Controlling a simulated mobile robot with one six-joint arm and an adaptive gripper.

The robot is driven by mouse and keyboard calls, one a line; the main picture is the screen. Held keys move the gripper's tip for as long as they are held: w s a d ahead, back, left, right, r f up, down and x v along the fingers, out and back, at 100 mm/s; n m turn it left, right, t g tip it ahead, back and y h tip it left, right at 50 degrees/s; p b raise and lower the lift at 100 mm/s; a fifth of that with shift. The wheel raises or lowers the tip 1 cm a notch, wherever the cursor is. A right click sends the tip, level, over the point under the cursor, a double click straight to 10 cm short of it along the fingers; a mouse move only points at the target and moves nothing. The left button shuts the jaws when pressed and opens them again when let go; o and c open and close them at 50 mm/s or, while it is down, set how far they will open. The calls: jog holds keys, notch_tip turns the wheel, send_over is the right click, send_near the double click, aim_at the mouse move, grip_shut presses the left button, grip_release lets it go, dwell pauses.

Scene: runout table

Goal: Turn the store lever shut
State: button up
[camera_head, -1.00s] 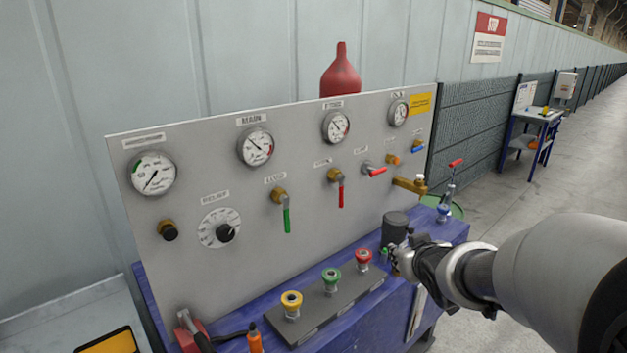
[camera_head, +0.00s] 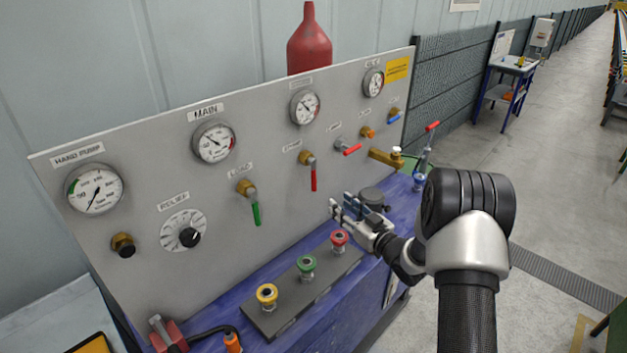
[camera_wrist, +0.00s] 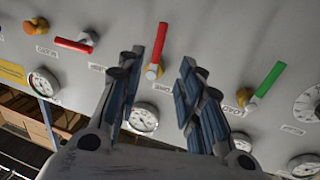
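The store lever seems to be the red handle (camera_head: 313,178) on a brass valve below the third gauge; its small label is too blurred to read surely. It hangs straight down. In the wrist view this red lever (camera_wrist: 158,45) shows between and beyond the two fingers. My gripper (camera_head: 338,208) is open and empty, in front of the panel, lower and to the right of the lever in the head view. In the wrist view my gripper (camera_wrist: 160,70) has its fingers wide apart, and no contact with the lever is visible.
A green lever (camera_head: 256,213) hangs left of it, and another red lever (camera_head: 351,150) lies slanted to its right. Yellow, green and red couplings (camera_head: 307,264) stand on a block below. A dark round can (camera_head: 373,198) is close behind my gripper.

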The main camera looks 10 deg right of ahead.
aim_at(315, 183)
jog(key=b+x, duration=0.1)
jog(key=x, duration=1.4)
jog(key=shift+c, duration=0.3)
grip_shut()
jog(key=shift+f, duration=0.1)
